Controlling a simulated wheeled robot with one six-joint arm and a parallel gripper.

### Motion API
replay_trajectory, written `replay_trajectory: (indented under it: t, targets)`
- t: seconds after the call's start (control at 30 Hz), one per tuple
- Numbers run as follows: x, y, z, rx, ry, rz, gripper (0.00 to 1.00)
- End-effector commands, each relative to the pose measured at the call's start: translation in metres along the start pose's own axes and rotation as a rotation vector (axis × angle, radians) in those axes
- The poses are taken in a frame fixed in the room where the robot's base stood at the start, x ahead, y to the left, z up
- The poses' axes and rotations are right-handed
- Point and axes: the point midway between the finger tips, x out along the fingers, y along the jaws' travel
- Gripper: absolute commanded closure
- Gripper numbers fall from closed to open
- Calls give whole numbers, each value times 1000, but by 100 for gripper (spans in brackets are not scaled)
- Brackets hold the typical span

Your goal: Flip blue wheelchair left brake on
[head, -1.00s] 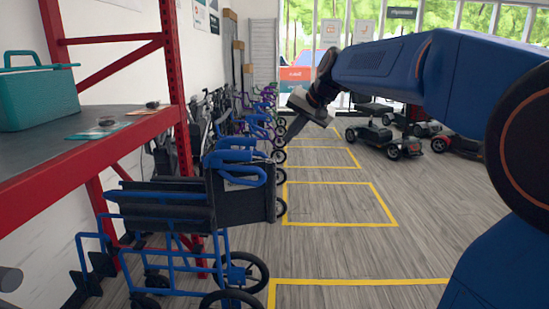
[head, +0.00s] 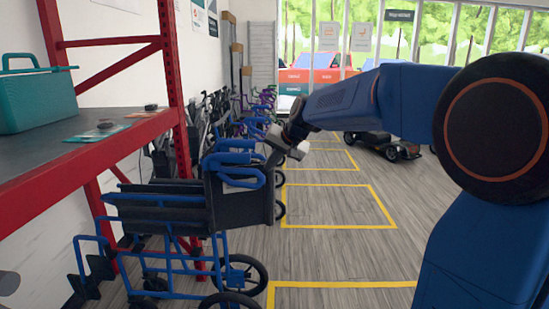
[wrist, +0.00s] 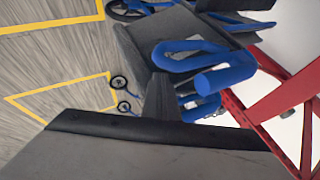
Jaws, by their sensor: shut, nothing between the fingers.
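The blue wheelchair (head: 165,212) stands in the left half of the head view, with a blue tube frame, dark seat and back, and blue loops at the top of its back. Its wheels are low, near the floor. My gripper (head: 270,168) is shut and empty, pointing down beside the right edge of the wheelchair's back. In the wrist view, the dark fingers of my gripper (wrist: 160,95) are together, close beside the blue loops of the wheelchair (wrist: 205,60). Contact cannot be told. I cannot make out the left brake clearly.
A red rack (head: 172,70) with a grey shelf, a teal toolbox (head: 38,98) and small items stands at the left. More wheelchairs (head: 255,112) line up behind. A dark scooter (head: 382,144) stands farther right. Floor with yellow-marked bays (head: 335,206) is clear on the right.

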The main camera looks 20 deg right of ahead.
Motion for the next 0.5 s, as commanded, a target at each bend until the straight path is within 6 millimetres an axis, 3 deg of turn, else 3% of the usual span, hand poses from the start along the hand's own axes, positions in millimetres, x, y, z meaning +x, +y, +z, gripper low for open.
replay_trajectory:
  t: [0.5]
  targets:
    - [9, 4, 6, 0, -2, 0, 100]
